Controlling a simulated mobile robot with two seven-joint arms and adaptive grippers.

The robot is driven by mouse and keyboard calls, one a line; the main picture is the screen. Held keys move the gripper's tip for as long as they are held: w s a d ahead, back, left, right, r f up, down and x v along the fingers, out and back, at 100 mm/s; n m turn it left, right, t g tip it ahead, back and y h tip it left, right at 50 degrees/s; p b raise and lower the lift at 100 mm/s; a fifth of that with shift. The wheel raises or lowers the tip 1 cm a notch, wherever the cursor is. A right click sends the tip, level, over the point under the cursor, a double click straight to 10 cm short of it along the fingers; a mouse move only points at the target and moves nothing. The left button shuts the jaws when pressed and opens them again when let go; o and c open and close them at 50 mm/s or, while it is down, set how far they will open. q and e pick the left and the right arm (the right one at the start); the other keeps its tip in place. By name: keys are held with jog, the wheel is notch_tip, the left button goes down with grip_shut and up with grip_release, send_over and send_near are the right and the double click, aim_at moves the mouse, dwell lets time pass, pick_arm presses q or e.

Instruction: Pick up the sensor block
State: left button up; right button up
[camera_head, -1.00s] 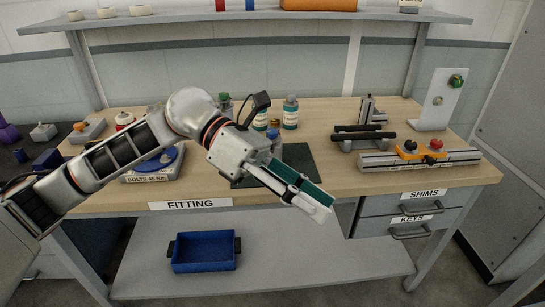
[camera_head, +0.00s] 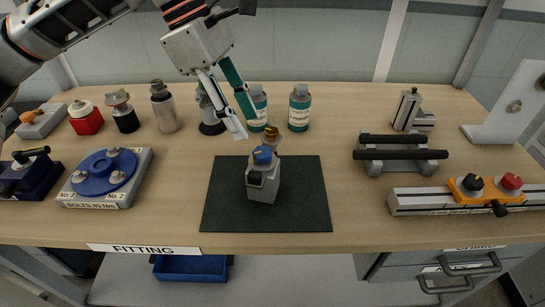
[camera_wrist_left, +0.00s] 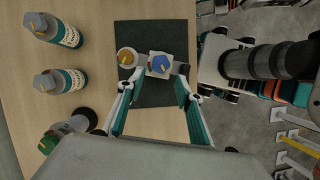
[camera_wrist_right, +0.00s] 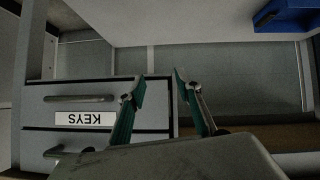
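The sensor block, seemingly the grey block with a blue knob on top (camera_head: 263,180), stands upright on the dark green mat (camera_head: 305,200). It also shows in the left wrist view (camera_wrist_left: 160,66), between and beyond the fingers. A brass-topped piece (camera_head: 271,140) stands just behind it, partly hidden; whether they touch I cannot tell. My left gripper (camera_head: 243,128) is open and empty, pointing down above and behind the block, in front of the bottles. My right gripper (camera_wrist_right: 160,90) is open and empty, facing the drawer fronts; it is outside the head view.
Two teal-labelled bottles (camera_head: 299,108) stand behind the mat. A blue round fixture (camera_head: 105,172) is at left, with several small containers behind it. A black-barred fixture (camera_head: 400,153) and a grey rail with orange block (camera_head: 440,198) are at right. Bare bench surrounds the mat.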

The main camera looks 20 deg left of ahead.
aim_at(261, 150)
pick_arm(q)
jog(key=x, duration=0.2)
jog(key=shift+s+d+f, duration=0.1)
jog(key=shift+s+f, duration=0.1)
jog(key=shift+f, duration=0.05)
jog(key=x, duration=0.5)
jog(key=shift+w+d+b, duration=0.15)
jog(key=shift+w+b, duration=0.05)
jog(key=shift+b, duration=0.2)
grip_shut()
